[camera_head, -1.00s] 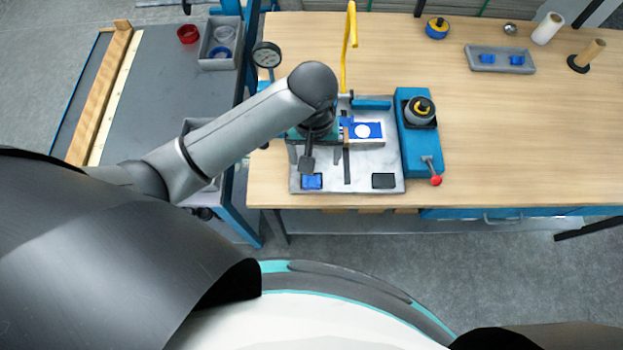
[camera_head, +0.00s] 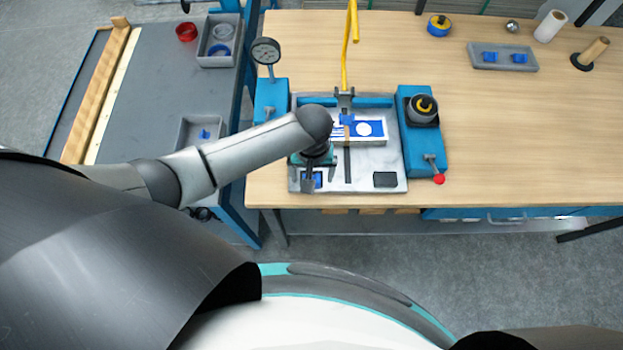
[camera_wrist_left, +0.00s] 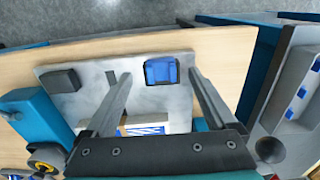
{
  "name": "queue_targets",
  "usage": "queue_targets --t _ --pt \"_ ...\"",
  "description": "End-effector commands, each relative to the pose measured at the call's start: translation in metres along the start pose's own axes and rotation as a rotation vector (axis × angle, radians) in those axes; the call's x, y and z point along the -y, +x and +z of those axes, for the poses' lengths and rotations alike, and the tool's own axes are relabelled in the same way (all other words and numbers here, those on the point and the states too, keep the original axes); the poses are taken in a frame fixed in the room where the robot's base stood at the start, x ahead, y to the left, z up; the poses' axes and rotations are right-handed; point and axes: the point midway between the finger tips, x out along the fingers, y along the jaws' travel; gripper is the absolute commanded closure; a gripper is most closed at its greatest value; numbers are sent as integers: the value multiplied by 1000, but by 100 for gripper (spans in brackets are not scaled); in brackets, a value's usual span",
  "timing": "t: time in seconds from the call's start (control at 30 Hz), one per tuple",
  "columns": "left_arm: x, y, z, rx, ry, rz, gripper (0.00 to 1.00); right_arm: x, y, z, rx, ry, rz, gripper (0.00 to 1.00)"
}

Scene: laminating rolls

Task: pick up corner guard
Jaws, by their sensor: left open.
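A blue corner guard (camera_head: 317,180) sits at the front left of the grey fixture plate (camera_head: 362,178); my left gripper (camera_head: 313,174) partly covers it in the head view. In the left wrist view, the corner guard (camera_wrist_left: 161,71) appears between and beyond the tips of my open left gripper (camera_wrist_left: 160,76). Nothing is held, and I cannot tell how high the tips are above it. Another blue corner piece (camera_head: 346,119) sits at a white and blue panel (camera_head: 370,129) on the plate. My right gripper is not in view.
A black block (camera_head: 385,180) sits at the plate's front right. A blue lever unit (camera_head: 422,125) stands right of the plate, a dial gauge (camera_head: 265,52) at back left. A yellow arm (camera_head: 345,60) rises behind. A grey tray (camera_head: 530,67) holds blue pieces.

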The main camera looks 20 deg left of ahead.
Motion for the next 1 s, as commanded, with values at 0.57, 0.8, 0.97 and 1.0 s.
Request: queue_targets --t 0.57,0.8,0.97,1.0 --pt "1 35 0 0 1 1 12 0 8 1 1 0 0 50" --pt "1 35 0 0 1 1 39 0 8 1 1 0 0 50" --pt "1 35 0 0 1 0 57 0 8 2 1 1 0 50" --pt "1 35 0 0 1 0 62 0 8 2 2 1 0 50"
